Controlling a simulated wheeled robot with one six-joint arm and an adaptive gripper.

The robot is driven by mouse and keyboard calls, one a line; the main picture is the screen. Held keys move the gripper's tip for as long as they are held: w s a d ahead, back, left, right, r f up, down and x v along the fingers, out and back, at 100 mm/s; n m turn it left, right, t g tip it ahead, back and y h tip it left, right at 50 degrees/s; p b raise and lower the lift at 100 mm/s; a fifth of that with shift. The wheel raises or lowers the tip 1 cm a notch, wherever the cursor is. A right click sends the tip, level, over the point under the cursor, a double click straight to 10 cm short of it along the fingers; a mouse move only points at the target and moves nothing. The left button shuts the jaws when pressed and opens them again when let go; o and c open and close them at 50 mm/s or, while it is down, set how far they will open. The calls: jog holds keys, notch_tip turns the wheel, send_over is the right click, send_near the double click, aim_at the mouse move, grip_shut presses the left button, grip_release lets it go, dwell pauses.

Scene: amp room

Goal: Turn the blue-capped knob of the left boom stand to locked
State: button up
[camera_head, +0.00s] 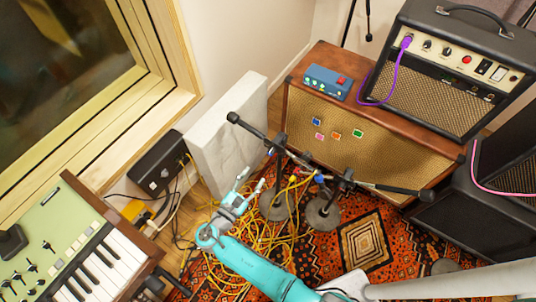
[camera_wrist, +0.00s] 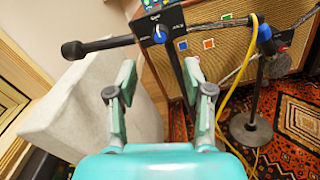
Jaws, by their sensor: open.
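The left boom stand's blue-capped knob (camera_wrist: 159,36) sits on a dark plate with small white markings at the top centre of the wrist view. A short white pointer line shows on the knob; I cannot tell which marking it lines up with. The left boom stand (camera_head: 278,170) stands on a round base, its boom running up-left to a dark microphone. My gripper (camera_wrist: 160,78) is open and empty, its fingers apart below the knob and not touching it. In the head view my gripper (camera_head: 251,180) is left of the stand's pole.
A second boom stand (camera_head: 322,212) with a blue part (camera_wrist: 264,33) is close on the right. Yellow cables (camera_head: 245,240) tangle over the rug and past the stands. A pale panel (camera_head: 226,130) stands at left; an amp cabinet (camera_head: 365,135) is behind.

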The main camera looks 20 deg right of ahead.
aim_at(270, 154)
jog(key=x, duration=1)
jog(key=shift+w+d, duration=0.2)
jog(key=shift+d, duration=0.05)
grip_shut()
